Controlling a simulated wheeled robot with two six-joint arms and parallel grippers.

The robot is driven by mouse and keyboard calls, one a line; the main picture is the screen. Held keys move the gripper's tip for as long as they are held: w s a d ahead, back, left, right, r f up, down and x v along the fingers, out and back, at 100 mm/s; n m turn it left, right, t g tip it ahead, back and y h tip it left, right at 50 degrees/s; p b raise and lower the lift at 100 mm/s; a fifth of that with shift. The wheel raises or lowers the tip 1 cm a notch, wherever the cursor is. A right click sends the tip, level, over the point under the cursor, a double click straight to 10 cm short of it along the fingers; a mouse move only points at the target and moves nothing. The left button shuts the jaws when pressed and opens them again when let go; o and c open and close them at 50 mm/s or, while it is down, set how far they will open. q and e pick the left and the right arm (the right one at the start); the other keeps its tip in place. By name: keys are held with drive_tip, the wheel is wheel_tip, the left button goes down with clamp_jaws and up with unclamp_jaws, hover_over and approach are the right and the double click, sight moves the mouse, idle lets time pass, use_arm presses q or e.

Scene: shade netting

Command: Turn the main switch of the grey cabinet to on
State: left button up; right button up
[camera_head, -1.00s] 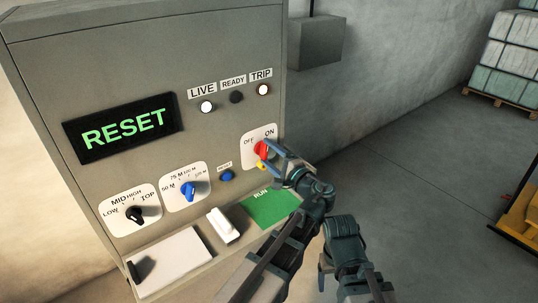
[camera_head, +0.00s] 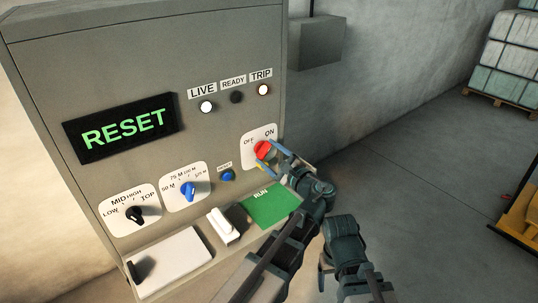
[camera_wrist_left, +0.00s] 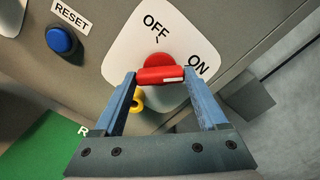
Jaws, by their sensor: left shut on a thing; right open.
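The grey cabinet (camera_head: 60,60) stands at the left in the head view. Its main switch is a red knob (camera_head: 262,149) on a white plate (camera_head: 250,138) marked OFF and ON. In the left wrist view, the red handle (camera_wrist_left: 160,75) lies nearly level, its white-marked end to the right, just below the ON label (camera_wrist_left: 197,65). My left gripper (camera_head: 275,158) is shut on the handle, with one blue finger at each end of it. A yellow piece (camera_wrist_left: 137,103) shows beneath the handle. My right gripper (camera_head: 322,270) is open, low in front of the cabinet, partly hidden.
The display (camera_head: 123,128) reads RESET. LIVE (camera_head: 206,107) and TRIP (camera_head: 263,90) lamps look lit; READY (camera_head: 236,97) is dark. A blue reset button (camera_head: 227,175) sits left of the switch. Open floor (camera_head: 430,150) lies to the right.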

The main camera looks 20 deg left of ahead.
use_arm(q)
drive_tip(key=shift+f, duration=0.1)
idle(0.3)
drive_tip(key=o, duration=1.3)
drive_tip(key=shift+d, duration=0.1)
